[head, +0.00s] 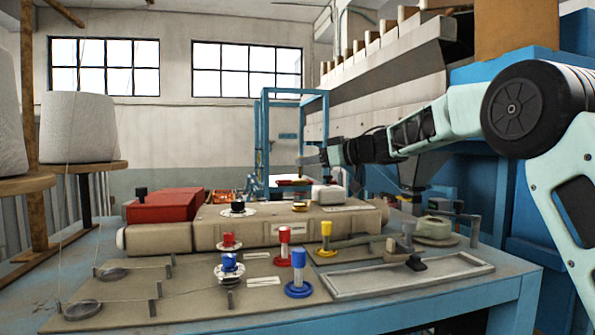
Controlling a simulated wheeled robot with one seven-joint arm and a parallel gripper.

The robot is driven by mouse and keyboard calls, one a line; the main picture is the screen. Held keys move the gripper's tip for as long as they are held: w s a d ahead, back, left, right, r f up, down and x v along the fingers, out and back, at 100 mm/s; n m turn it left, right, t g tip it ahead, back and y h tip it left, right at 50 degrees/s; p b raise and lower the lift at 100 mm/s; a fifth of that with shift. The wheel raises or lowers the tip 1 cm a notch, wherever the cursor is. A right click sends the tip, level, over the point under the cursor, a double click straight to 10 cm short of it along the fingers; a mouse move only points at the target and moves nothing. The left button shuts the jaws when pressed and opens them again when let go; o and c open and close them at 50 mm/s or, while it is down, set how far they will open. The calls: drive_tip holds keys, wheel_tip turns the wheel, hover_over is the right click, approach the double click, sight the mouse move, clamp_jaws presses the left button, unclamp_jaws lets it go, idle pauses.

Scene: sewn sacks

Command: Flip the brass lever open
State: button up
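My arm reaches in from the right. My gripper (310,160) is at its far end, in front of the blue frame and above the back of the bench, well apart from the bar. The fingers are too small and dark to tell whether they are open or shut.
The blue bench (505,282) carries red, blue and yellow spools, the pale tray (410,277), a long beige machine body (268,229) and a red box (165,206). Large white cones (80,128) stand at the left. The blue frame (266,135) rises behind the bench.

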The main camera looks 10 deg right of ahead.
drive_tip(key=b+v, duration=0.4)
drive_tip(key=v, duration=0.8)
drive_tip(key=shift+d, duration=0.1)
